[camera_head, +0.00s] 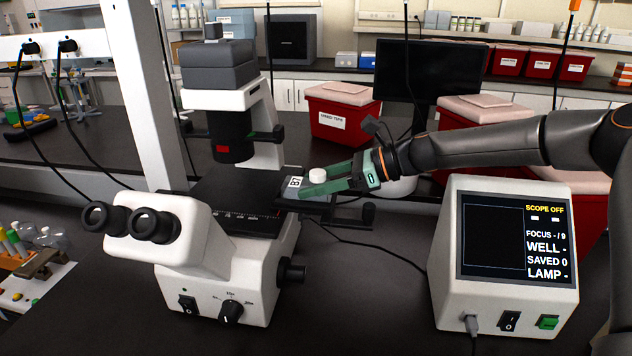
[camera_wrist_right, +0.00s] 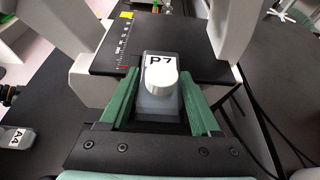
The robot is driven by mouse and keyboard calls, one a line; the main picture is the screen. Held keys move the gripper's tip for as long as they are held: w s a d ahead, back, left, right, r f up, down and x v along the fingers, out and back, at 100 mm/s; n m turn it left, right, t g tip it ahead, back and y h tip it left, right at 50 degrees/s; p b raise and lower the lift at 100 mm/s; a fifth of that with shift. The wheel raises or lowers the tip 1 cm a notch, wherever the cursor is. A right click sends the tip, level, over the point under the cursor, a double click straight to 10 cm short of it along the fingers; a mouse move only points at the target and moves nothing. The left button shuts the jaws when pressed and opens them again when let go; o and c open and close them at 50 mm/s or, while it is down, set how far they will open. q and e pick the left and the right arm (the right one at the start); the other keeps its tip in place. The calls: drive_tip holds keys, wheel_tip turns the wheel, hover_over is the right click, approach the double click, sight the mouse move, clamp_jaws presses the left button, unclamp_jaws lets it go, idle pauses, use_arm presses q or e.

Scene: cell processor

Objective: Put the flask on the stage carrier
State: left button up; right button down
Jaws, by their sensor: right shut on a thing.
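The flask is a small grey, flat body (camera_head: 294,183) with a white label and a white round cap. In the right wrist view the flask (camera_wrist_right: 158,105) shows a label that reads P7. My right gripper (camera_head: 316,183) has its green fingers on both sides of the flask; they also show in the right wrist view (camera_wrist_right: 158,88). The microscope's black stage (camera_head: 232,188), with a marked scale and a yellow tag, lies just ahead of the flask (camera_wrist_right: 110,60). The flask's front end overlaps the stage's edge in view; I cannot tell whether it touches. My left gripper is out of view.
The microscope's dark lens housing (camera_head: 232,138) hangs over the stage, and its eyepieces (camera_head: 130,221) face the front left. A control box (camera_head: 505,260) reading SCOPE OFF stands to the right. Another flask labelled A4 (camera_wrist_right: 16,137) lies at the left in the wrist view.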

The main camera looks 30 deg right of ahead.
drive_tip(key=shift+f+b, duration=0.2)
drive_tip(key=shift+b, duration=0.2)
drive_tip(key=shift+c, duration=0.5)
unclamp_jaws()
drive_tip(key=shift+r, duration=0.15)
drive_tip(key=shift+r+p, duration=0.15)
drive_tip(key=shift+p, duration=0.25)
drive_tip(key=shift+s+d+r, duration=0.1)
drive_tip(key=shift+d, duration=0.25)
drive_tip(key=v, duration=1.1)
drive_tip(key=shift+s+b, duration=0.15)
drive_tip(key=shift+b, duration=0.25)
